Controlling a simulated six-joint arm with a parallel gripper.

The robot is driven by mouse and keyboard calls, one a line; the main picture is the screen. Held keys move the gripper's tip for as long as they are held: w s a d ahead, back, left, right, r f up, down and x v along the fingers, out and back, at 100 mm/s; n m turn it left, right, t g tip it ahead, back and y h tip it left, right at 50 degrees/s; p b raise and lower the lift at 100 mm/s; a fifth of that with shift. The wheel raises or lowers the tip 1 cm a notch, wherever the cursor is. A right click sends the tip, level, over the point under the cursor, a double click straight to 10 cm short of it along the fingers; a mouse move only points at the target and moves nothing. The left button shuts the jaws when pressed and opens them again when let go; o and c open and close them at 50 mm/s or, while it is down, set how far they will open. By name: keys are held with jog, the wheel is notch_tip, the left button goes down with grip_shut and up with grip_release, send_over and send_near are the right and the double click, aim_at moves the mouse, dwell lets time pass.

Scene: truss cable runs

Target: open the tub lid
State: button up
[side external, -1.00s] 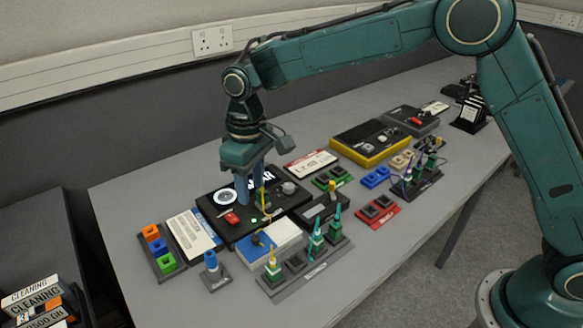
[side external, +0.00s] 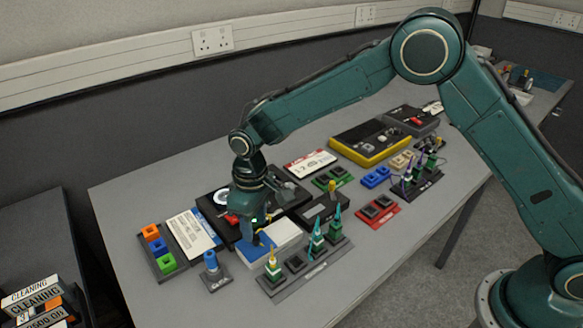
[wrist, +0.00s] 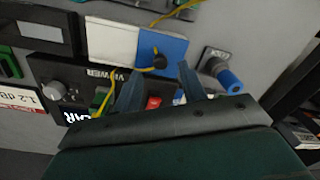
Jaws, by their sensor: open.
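My gripper (side external: 262,240) is low over the near left part of this box.
A yellow cable (wrist: 124,72) runs beside the knob. The black viewer panel (side external: 208,207) with a red control (wrist: 153,102) lies behind. A blue post on a grey base (side external: 211,266) stands left, and a rack with teal-topped connectors (side external: 317,246) stands to the right.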

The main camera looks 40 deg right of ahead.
aim_at(256, 237)
jog(key=shift+f, duration=1.65)
grip_shut()
